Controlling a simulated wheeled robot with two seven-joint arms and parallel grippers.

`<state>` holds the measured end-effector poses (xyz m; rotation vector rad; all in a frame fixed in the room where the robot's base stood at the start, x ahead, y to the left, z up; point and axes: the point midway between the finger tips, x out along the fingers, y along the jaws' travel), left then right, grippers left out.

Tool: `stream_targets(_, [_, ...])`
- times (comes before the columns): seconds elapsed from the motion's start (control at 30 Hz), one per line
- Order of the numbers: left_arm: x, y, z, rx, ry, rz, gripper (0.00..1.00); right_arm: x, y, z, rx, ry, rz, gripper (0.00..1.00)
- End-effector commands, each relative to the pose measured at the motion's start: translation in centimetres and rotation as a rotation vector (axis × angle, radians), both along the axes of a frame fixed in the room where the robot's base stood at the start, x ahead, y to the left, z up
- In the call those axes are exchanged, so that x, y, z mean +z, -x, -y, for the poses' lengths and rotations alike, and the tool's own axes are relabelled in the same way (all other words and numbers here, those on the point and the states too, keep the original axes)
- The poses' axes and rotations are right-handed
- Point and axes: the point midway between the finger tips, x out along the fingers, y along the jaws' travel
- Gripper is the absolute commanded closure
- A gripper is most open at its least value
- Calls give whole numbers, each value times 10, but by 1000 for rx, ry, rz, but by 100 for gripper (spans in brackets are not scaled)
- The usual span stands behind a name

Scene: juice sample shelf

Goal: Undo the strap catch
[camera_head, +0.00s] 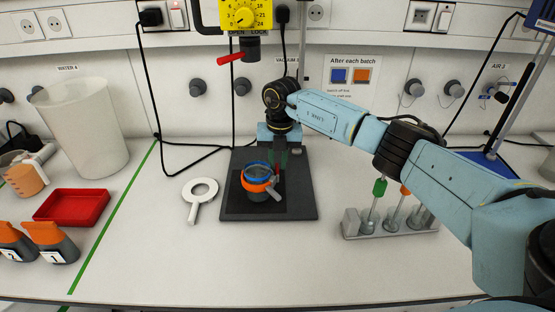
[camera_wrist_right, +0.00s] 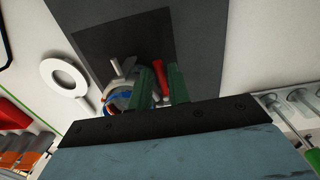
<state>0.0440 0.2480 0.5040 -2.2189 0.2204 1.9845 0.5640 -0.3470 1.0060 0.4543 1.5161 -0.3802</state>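A small round vessel with a blue ring (camera_head: 256,168) and an orange strap (camera_head: 258,187) around it stands on a dark mat (camera_head: 299,205) on the bench. In the right wrist view, the vessel with its blue and orange bands (camera_wrist_right: 117,100) is partly hidden by my gripper. A red lever (camera_wrist_right: 161,74) shows beside it. My right gripper (camera_head: 279,172) is low at the vessel's right rear, pointing down. Its green fingers (camera_wrist_right: 163,84) stand apart with the red lever between them in the picture; contact is not clear. My left gripper is in neither view.
A white ring-shaped tool (camera_head: 202,189) lies left of the mat. A rack with several stoppered tubes (camera_head: 391,227) stands right. A red tray (camera_head: 73,206), a beaker (camera_head: 75,115) and orange-capped bottles (camera_head: 54,241) are left. A yellow dial unit (camera_head: 245,17) hangs above. The front bench is clear.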

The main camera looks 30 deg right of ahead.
Motion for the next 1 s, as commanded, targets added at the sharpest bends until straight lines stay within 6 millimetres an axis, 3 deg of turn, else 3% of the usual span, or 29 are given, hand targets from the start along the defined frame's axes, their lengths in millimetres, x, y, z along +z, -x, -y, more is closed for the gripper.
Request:
stream_targets(0.07, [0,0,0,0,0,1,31,0,0,0,0,0,0,81])
stream_targets(0.23, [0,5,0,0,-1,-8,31,0,0,0,0,-1,-1,100])
stream_targets(0.67, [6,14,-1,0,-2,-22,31,2,2,2,-54,-1,-1,100])
stream_targets(1.0, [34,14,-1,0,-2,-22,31,4,9,10,-298,0,-2,100])
